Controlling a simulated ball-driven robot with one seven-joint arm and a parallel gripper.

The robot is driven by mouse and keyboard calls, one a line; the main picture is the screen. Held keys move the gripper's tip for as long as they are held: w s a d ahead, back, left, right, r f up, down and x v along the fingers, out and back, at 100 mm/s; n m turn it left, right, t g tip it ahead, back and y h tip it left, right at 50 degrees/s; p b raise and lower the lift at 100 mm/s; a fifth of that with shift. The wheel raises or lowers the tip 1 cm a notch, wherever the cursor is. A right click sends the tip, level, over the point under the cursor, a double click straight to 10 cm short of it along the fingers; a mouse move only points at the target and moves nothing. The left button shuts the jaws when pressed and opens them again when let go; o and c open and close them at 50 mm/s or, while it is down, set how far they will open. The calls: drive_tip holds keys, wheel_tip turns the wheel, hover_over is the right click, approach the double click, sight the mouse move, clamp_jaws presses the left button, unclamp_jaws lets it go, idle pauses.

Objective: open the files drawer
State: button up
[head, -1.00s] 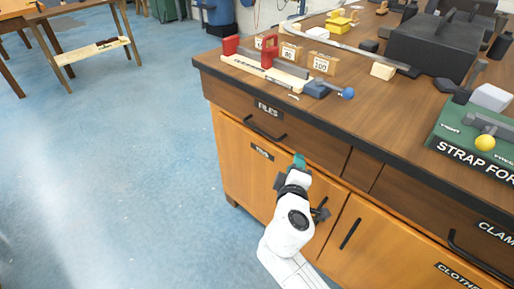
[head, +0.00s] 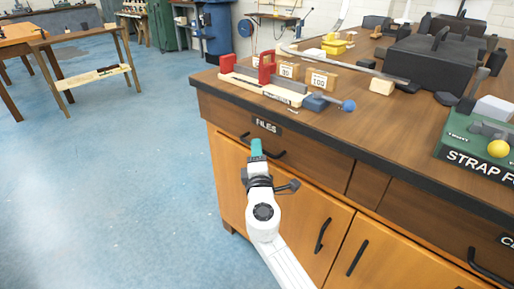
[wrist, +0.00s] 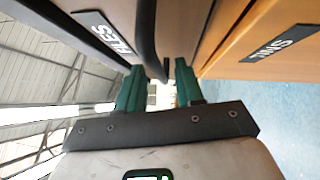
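The files drawer (head: 306,146) is a dark brown front at the bench's left end, flush with the bench. Its black label reads FILES (head: 267,126); it also shows in the wrist view (wrist: 101,32). The black bar handle (head: 278,155) is partly hidden behind my gripper (head: 256,148). In the wrist view the handle (wrist: 147,38) runs down toward the gap between the two teal fingers of my gripper (wrist: 160,85). The fingers are apart, with the handle's end between them or just beyond; I cannot tell if either touches it.
Orange cupboard doors (head: 308,218) with black handles lie below the drawer. The worktop (head: 345,119) above holds red-ended tools, numbered wooden blocks (head: 321,79) and a blue-knobbed tool (head: 328,103). Open blue floor (head: 120,190) lies to the left.

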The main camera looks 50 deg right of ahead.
drive_tip(key=shift+x, duration=1.05)
clamp_jaws()
drive_tip(key=shift+f, duration=0.1)
